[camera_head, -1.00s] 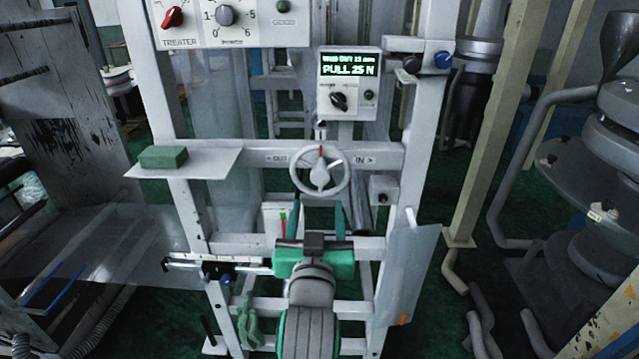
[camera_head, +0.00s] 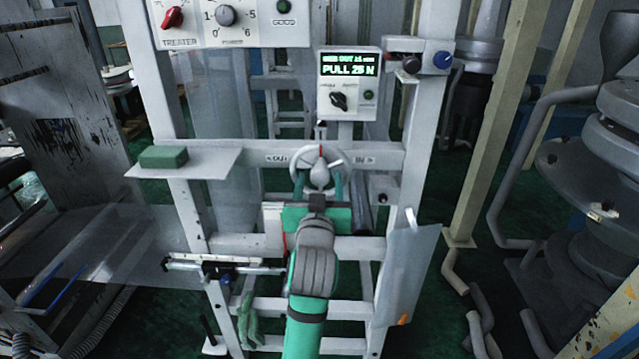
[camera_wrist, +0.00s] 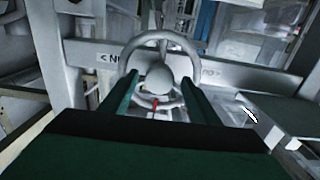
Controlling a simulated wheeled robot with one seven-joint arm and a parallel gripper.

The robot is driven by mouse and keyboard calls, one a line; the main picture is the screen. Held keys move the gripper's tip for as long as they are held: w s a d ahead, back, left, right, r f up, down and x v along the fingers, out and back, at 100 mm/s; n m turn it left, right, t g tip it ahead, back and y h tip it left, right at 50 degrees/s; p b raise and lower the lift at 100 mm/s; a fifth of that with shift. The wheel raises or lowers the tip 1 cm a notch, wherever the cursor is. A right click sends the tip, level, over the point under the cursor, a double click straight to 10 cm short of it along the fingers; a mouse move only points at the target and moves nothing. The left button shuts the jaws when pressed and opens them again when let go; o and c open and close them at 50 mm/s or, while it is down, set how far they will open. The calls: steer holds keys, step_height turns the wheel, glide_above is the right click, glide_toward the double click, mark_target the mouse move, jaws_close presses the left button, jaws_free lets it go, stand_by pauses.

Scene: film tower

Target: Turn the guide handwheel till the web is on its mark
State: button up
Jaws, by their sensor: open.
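The guide handwheel (camera_head: 320,153) is a pale spoked ring with a rounded hub, on the crossbar between the OUT and IN marks. A red mark shows at its top in the head view. In the wrist view the handwheel (camera_wrist: 159,48) fills the centre, with the red mark low on it. My gripper (camera_head: 319,183) is open, its two green fingers at the wheel's lower part, one on each side of the hub. I cannot tell whether they touch it. The display (camera_head: 349,70) reads a web OUT figure of about 11 mm and PULL 25 N. The clear web (camera_head: 110,245) shows at left.
A green block (camera_head: 163,157) lies on a shelf (camera_head: 215,163) left of the wheel. A panel with a red TREATER knob (camera_head: 172,17) is above. A grey sheet (camera_head: 408,270) hangs at right. The crossbar (camera_head: 385,157) runs behind the wheel.

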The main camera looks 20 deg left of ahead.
steer(key=shift+c, duration=0.4)
jaws_close()
